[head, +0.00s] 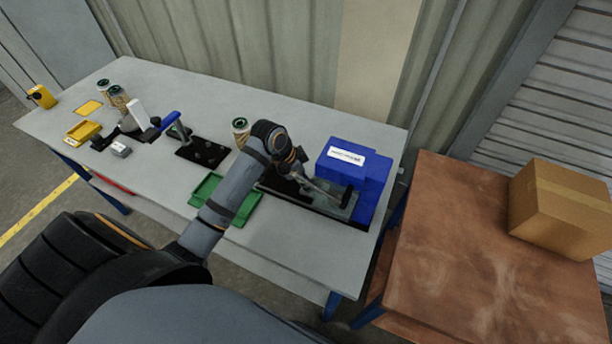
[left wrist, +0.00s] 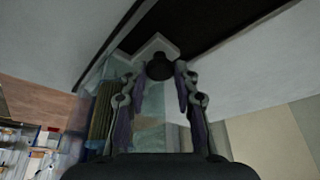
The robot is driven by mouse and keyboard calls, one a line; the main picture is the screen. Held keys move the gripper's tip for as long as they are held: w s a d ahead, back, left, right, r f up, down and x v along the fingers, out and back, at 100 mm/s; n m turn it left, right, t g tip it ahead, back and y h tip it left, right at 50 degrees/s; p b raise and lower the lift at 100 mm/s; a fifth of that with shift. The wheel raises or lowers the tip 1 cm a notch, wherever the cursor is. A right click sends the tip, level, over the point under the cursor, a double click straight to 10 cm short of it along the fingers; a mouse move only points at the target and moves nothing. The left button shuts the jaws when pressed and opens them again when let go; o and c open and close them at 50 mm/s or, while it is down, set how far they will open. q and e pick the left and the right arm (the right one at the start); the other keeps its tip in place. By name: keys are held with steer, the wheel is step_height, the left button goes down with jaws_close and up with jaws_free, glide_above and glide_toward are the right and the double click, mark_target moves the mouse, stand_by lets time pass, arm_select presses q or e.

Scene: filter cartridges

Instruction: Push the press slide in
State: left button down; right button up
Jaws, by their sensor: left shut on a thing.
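The blue press (head: 342,160) with a white label stands at the right end of the grey table, on a long black base (head: 310,204). A grey, partly see-through slide (head: 338,205) is in front of it, partly covered by my arm. My left gripper (head: 346,194) reaches over the slide from the left. In the left wrist view, the fingers of my left gripper (left wrist: 163,70) are closed around a dark round knob (left wrist: 160,67), with a pale block (left wrist: 150,46) just beyond it. How far the slide is in is hard to tell. My right gripper is not in view.
A green tray (head: 238,215) lies under my arm. A filter cartridge (head: 240,128) stands behind it. A black fixture (head: 203,153), a yellow bin (head: 82,131) and more cartridges are farther left. A brown table with a cardboard box (head: 563,212) is at the right.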

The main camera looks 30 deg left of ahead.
arm_select(q)
steer(key=shift+d, duration=0.1)
steer(key=c, duration=1.3)
jaws_free()
steer(key=shift+d, duration=0.15)
steer(key=v, duration=1.2)
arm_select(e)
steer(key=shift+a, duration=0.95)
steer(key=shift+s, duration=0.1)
